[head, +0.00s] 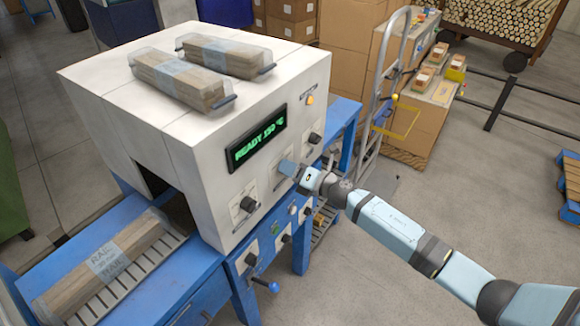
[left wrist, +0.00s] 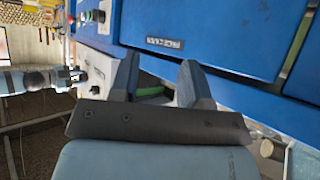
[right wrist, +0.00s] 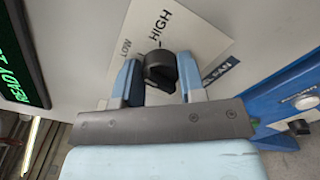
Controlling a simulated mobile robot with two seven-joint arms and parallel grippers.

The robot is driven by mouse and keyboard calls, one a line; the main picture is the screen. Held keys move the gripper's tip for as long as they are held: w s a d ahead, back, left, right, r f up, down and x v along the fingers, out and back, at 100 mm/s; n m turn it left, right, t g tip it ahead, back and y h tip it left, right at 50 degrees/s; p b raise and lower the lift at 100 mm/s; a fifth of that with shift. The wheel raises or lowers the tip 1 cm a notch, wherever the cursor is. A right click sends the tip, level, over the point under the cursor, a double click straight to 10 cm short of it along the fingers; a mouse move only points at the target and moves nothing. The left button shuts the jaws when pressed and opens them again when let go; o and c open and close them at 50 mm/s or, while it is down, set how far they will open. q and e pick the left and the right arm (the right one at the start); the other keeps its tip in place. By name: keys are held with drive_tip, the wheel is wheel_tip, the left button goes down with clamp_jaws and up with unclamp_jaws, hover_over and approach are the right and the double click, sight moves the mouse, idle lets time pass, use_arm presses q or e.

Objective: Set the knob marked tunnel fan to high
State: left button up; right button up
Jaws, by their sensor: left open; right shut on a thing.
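The tunnel fan knob (right wrist: 160,70) is black and sits on a white plate (right wrist: 195,40) with LOW and HIGH printed on it. My right gripper (right wrist: 158,80) is shut on the knob, one finger on each side. A small mark line stands above the knob, below HIGH; the knob's own pointer is hard to make out. In the head view my right gripper (head: 287,168) covers the knob on the white machine's front. My left gripper (left wrist: 155,85) is open and empty near a blue panel.
The white machine (head: 110,115) has a green READY display (head: 257,143), another black knob (head: 247,204) to the left and one (head: 315,138) to the upper right. Wrapped wood bundles (head: 180,80) lie on top. A hand truck (head: 385,90) stands behind my right arm.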

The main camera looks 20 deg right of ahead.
drive_tip(key=m+p, duration=0.2)
drive_tip(key=m, duration=0.2)
drive_tip(key=shift+m, duration=0.3)
drive_tip(key=m+p, duration=0.1)
drive_tip(key=m, duration=0.2)
drive_tip(key=shift+f+m+p, duration=0.1)
drive_tip(key=shift+m+p, duration=0.45)
drive_tip(key=shift+m, duration=0.45)
drive_tip(key=o, duration=0.9)
